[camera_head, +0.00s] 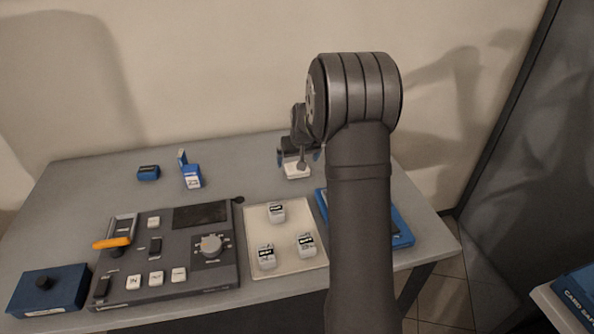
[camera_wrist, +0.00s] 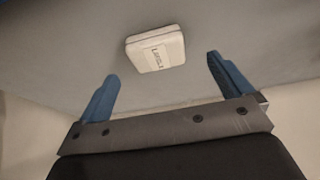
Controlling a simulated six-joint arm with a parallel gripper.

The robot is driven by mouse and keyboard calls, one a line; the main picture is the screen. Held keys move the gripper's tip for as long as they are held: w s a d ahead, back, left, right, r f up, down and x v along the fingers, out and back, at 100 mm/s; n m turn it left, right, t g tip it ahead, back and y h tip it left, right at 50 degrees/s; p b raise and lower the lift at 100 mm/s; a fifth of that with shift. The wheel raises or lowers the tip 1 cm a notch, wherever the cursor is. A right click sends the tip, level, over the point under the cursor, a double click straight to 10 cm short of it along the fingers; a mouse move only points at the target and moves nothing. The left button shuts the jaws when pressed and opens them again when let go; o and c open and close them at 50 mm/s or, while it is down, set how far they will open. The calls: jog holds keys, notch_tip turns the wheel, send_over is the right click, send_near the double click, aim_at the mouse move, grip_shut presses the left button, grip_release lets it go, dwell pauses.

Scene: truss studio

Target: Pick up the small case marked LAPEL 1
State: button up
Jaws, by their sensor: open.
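A small white case (camera_wrist: 157,50) with a dark printed label lies on the grey table in the wrist view. The label seems to read LAPEL, but its number is too blurred to be sure. In the head view the same white case (camera_head: 297,171) shows near the back of the table, partly behind my gripper. My gripper (camera_wrist: 166,88) is open, with its two blue fingers apart and nothing between them. The case lies beyond the fingertips, between their lines and apart from them. In the head view my gripper (camera_head: 299,156) hangs close over the case.
A pale tray (camera_head: 251,228) holds several small white labelled cases. A dark control console (camera_head: 190,250) stands left of it. Two blue items (camera_head: 149,173) (camera_head: 191,176) stand at the back left. A blue box (camera_head: 48,291) sits front left. A blue tray (camera_head: 402,232) is partly behind my arm.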

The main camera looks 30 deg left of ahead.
jog(key=shift+w+x, duration=0.2)
jog(key=shift+x, duration=1.15)
jog(key=shift+w+x, duration=0.2)
jog(key=shift+x, duration=1.15)
jog(key=shift+r, duration=0.15)
jog(key=c, duration=1.1)
